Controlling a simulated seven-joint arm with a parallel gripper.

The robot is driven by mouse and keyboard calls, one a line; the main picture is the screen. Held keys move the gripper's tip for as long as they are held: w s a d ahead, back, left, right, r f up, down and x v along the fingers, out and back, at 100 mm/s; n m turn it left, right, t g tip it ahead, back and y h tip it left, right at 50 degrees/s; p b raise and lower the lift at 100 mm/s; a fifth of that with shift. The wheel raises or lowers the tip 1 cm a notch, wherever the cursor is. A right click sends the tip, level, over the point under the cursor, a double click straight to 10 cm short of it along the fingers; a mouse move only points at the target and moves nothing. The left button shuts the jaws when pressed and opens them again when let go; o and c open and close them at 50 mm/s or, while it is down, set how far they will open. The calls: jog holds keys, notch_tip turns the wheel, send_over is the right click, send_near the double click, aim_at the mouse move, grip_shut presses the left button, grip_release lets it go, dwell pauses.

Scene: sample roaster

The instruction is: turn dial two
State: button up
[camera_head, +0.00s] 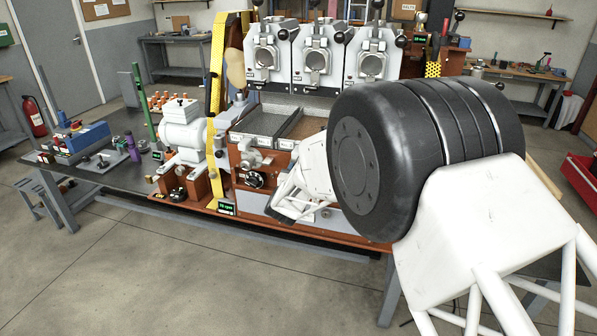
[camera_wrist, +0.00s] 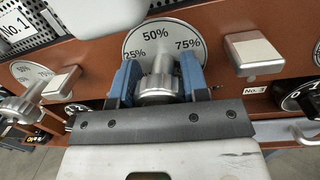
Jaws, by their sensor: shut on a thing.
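A silver knob (camera_wrist: 158,88) stands out from a round white plate (camera_wrist: 156,36) marked 25%, 50% and 75% on the brown panel in the wrist view. My gripper (camera_wrist: 158,76) has one blue finger on each side of this knob and is shut on it. The knob's pointing direction is hard to make out. No number label for this knob shows; the grey gripper body hides the panel just below it. In the head view my arm covers the fingers and this part of the panel.
In the wrist view, a similar silver knob (camera_wrist: 22,106) is at the left and a black numbered dial (camera_wrist: 304,98) at the right, near a No. 3 label (camera_wrist: 255,90). Square metal knobs (camera_wrist: 258,52) flank the plate. A white motor housing (camera_head: 184,132) stands left in the head view.

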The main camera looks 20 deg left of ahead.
jog(key=shift+m, duration=1.2)
jog(key=o, duration=0.9)
jog(key=shift+s, duration=0.1)
jog(key=shift+s+d+f, duration=0.1)
jog(key=shift+s+f, duration=0.05)
jog(key=shift+s, duration=1.75)
jog(key=shift+s+d+f, duration=0.1)
jog(key=shift+s+f, duration=0.05)
jog(key=shift+s, duration=1.75)
